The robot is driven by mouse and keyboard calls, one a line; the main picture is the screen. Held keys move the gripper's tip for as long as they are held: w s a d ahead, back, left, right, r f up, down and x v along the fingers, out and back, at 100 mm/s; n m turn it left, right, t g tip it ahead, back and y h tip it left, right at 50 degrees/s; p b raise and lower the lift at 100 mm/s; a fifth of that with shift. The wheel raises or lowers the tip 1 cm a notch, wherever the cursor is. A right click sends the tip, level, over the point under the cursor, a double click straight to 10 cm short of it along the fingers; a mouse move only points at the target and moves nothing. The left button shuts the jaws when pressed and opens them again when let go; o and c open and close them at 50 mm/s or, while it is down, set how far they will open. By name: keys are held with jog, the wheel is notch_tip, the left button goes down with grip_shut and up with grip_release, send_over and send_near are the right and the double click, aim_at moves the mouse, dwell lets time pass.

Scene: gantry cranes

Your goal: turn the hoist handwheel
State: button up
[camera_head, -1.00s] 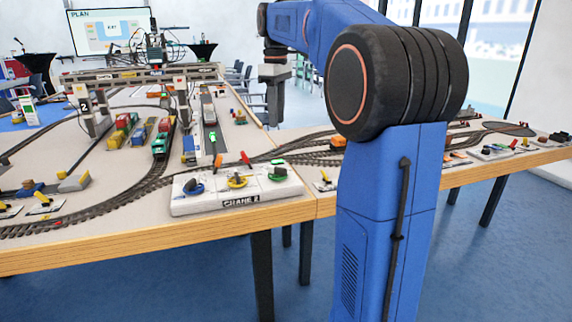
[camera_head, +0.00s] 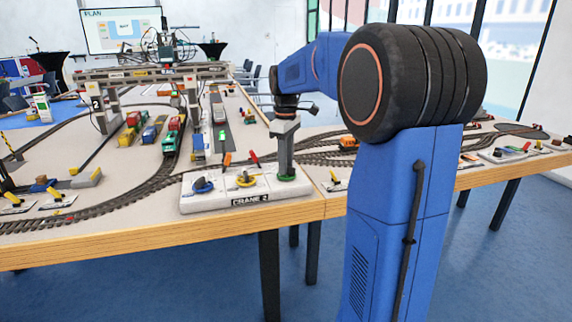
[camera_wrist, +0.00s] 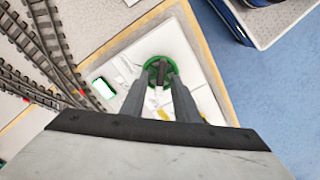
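A white control panel (camera_head: 230,198) marked CRANE 2 stands at the table's front edge. It carries a blue handwheel (camera_head: 202,185), a yellow handwheel (camera_head: 245,180) and a green handwheel (camera_head: 287,178). No readable label tells which is the hoist wheel. My gripper (camera_head: 286,170) points down at the green handwheel. In the wrist view, my gripper (camera_wrist: 157,82) has its two fingers apart, with a gap between them. The green handwheel (camera_wrist: 160,64) shows at and just beyond the fingertips. I cannot tell whether the fingers touch it.
Orange and red levers (camera_head: 254,157) stand behind the panel. Model tracks (camera_head: 100,204) curve around it. A gantry crane (camera_head: 150,74) with coloured wagons below stands further back left. The blue floor (camera_head: 180,285) in front of the table is clear.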

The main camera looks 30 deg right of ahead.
jog(key=shift+f, duration=0.35)
jog(key=shift+c, duration=0.7)
grip_shut()
jog(key=m, duration=1)
jog(key=shift+d, duration=0.1)
jog(key=shift+m, duration=1.9)
